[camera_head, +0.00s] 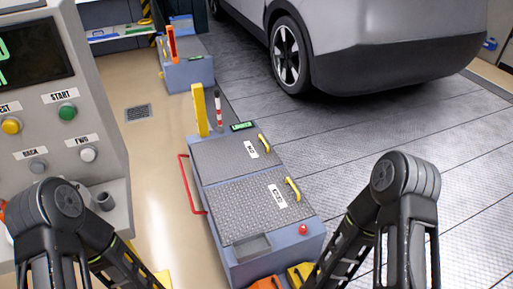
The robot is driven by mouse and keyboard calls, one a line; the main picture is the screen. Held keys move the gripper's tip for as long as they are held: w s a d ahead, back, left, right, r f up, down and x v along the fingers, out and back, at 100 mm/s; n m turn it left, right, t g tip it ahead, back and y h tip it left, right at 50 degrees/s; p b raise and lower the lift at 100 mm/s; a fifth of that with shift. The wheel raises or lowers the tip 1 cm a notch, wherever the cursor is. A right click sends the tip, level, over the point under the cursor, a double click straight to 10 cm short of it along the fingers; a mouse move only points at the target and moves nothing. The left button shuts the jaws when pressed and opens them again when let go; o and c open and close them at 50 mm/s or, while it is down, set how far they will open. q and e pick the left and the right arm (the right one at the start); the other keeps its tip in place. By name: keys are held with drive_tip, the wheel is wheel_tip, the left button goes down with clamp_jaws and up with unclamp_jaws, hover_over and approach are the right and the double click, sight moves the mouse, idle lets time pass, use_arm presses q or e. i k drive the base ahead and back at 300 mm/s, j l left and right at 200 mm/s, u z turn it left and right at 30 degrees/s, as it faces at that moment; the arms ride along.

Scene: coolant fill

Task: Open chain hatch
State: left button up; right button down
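A low blue-grey floor unit (310,242) stands in the middle, with two patterned lids on top. The near lid (245,213) and the far lid (222,160) both lie flat and look shut. Each has a white label too small to read for certain, so I cannot tell which is the chain hatch. A yellow handle (292,189) is on the near lid's right edge, and another yellow handle (263,143) is on the far lid. My arms come in at the bottom left and bottom right; I cannot make out either gripper.
A control panel (90,125) with START and other buttons stands at the left. A red rail (188,185) runs along the unit's left side. A yellow post (200,110) and a red-white post stand behind it. A silver car (390,45) is at the back right.

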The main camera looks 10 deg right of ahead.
sight(218, 159)
drive_tip(key=k+l, duration=0.1)
drive_tip(key=l, duration=0.35)
drive_tip(key=k+l, duration=0.1)
drive_tip(key=l, duration=0.35)
drive_tip(key=k+l, duration=0.15)
drive_tip(key=l, duration=0.3)
drive_tip(key=i+l, duration=0.15)
drive_tip(key=l, duration=0.6)
drive_tip(key=i+l+u, duration=0.15)
drive_tip(key=l, duration=0.55)
drive_tip(key=i+l, duration=0.1)
drive_tip(key=l, duration=0.65)
drive_tip(key=i+l+u, duration=0.15)
drive_tip(key=l, duration=0.6)
drive_tip(key=i+l+u, duration=0.2)
drive_tip(key=i+l, duration=1)
drive_tip(key=i+j, duration=0.2)
drive_tip(key=i, duration=0.35)
drive_tip(key=i+j+u, duration=0.1)
drive_tip(key=i, duration=0.45)
drive_tip(key=i+j, duration=0.2)
drive_tip(key=i, duration=0.35)
drive_tip(key=i+j, duration=0.25)
drive_tip(key=i, duration=0.35)
drive_tip(key=j+u, duration=0.05)
